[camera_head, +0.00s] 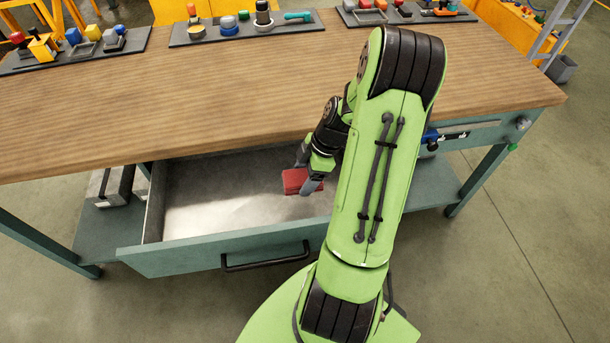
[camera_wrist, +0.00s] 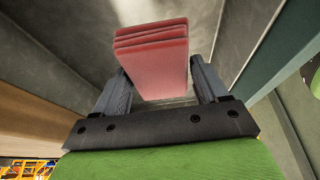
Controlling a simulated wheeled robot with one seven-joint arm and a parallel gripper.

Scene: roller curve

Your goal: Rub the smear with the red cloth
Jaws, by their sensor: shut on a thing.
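The red cloth (camera_head: 293,181) is a folded block held between the fingers of my gripper (camera_head: 308,172), over the open drawer (camera_head: 180,246) under the workbench. In the wrist view the red cloth (camera_wrist: 155,62) sits between the two grey fingers of my gripper (camera_wrist: 160,85), its folded layers facing away. The metal drawer floor shows beyond it. Whether the cloth touches the drawer floor I cannot tell. I cannot make out a distinct smear; the drawer floor (camera_head: 215,205) has a pale, shiny patch, and part of it is hidden by my arm.
The wooden bench top (camera_head: 200,105) overhangs the back of the drawer. The drawer's front wall with its black handle (camera_head: 265,262) faces me. Trays of small parts (camera_head: 245,28) stand along the back of the bench. Grey boxes (camera_head: 110,187) sit on the lower shelf at left.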

